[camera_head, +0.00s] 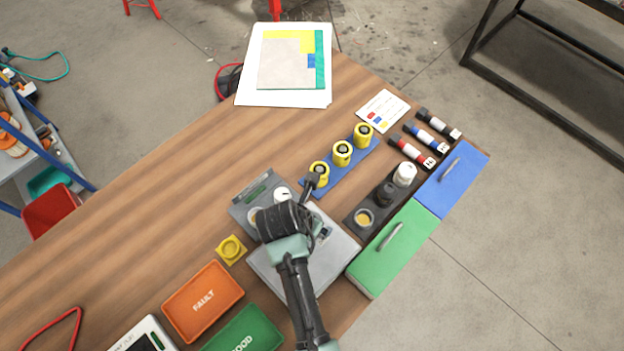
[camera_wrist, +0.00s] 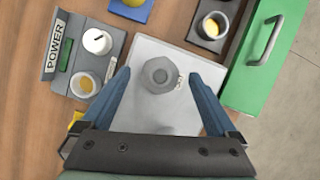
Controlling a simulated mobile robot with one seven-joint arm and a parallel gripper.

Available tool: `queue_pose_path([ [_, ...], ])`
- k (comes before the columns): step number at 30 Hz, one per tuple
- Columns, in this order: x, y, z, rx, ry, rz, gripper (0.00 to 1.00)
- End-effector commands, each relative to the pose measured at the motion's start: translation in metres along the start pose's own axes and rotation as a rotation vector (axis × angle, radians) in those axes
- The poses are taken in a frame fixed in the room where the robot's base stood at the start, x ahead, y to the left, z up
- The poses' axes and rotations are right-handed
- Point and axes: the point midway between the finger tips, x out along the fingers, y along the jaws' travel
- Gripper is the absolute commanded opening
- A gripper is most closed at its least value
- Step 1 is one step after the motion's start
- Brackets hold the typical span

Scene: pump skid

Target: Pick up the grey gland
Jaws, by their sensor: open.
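The grey gland (camera_wrist: 160,72) stands on a light grey plate (camera_wrist: 205,66) in the wrist view. It has a hexagonal body with a rounded top and a small label on its right side. My gripper (camera_wrist: 159,76) is open, with one blue finger to the left of the gland and one to the right. Gaps show on both sides, so the fingers appear apart from it. In the head view, my arm and wrist largely cover the gland above the plate (camera_head: 340,262).
A grey POWER box (camera_wrist: 108,50) with a white knob stands left of the plate. A dark tray (camera_head: 352,226) with black and white pieces and a green drawer box (camera_head: 372,268) are at the right. Yellow cylinders stand on a blue strip (camera_head: 359,155) behind.

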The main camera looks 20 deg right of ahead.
Motion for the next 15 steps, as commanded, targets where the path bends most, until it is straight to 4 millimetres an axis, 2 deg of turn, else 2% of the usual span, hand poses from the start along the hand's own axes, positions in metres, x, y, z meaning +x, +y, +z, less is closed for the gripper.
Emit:
queue_pose_path([
  [6,0.019,0.000,0.000,0.001,0.000,0.000,0.94],
  [13,0.020,0.000,0.000,0.000,0.000,0.000,0.94],
  [14,0.020,0.000,0.000,0.000,0.000,0.000,0.92],
  [15,0.020,0.000,0.000,0.000,0.000,0.000,0.85],
])
